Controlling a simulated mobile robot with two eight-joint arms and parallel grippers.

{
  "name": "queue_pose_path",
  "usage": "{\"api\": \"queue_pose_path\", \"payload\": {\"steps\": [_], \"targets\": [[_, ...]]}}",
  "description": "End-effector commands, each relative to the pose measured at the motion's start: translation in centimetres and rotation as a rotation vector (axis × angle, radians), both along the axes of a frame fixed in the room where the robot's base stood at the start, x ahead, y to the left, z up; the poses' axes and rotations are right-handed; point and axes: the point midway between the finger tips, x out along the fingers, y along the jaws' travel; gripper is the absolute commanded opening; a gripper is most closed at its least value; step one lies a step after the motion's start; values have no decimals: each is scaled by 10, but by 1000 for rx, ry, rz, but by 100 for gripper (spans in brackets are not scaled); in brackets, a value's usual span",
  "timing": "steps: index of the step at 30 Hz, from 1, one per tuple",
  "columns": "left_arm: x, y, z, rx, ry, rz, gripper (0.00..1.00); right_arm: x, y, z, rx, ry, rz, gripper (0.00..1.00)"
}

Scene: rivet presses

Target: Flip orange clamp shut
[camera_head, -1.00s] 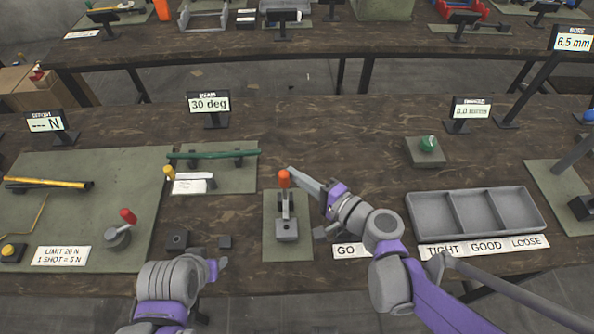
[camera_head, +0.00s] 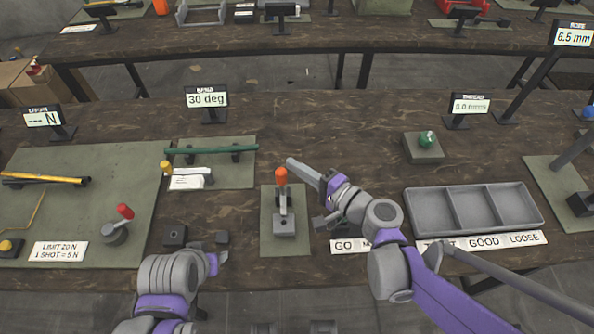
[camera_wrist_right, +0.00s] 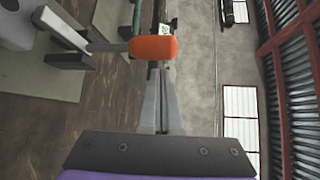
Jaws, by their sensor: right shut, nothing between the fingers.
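The orange clamp is a small toggle clamp with an orange-tipped handle (camera_head: 282,176) that stands upright above its grey base block (camera_head: 284,226). It sits on a green-grey mat (camera_head: 270,246) in the middle of the bench. My right gripper (camera_head: 290,163) is shut and empty, its fingertips just behind and right of the orange tip in the head view. In the right wrist view the orange tip (camera_wrist_right: 153,47) lies across the far end of my shut fingers (camera_wrist_right: 160,95); I cannot tell whether they touch.
A grey three-part tray (camera_head: 470,212) stands to the right, with GO, GOOD and LOOSE labels before it. A red-handled lever (camera_head: 124,212) and a green bar (camera_head: 210,149) are at left. A green knob on a block (camera_head: 425,145) is behind right. The bench behind the clamp is bare.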

Motion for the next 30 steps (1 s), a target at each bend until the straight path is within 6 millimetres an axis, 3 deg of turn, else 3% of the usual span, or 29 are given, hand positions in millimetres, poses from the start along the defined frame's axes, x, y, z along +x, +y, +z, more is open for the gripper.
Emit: {"api": "queue_pose_path", "payload": {"steps": [3, 9, 15, 30], "targets": [[0, 0, -3, 0, 1, 0, 50, 12, -5, -1, -1, 0, -3, 0], [0, 0, -3, 0, 1, 0, 50, -27, -41, 0, -1, 0, -7, 0], [0, 0, -2, 0, 1, 0, 50, -49, -63, 0, -1, 0, -5, 0], [0, 0, -2, 0, 1, 0, 50, -59, -70, 1, 0, 0, 0, 0]]}}
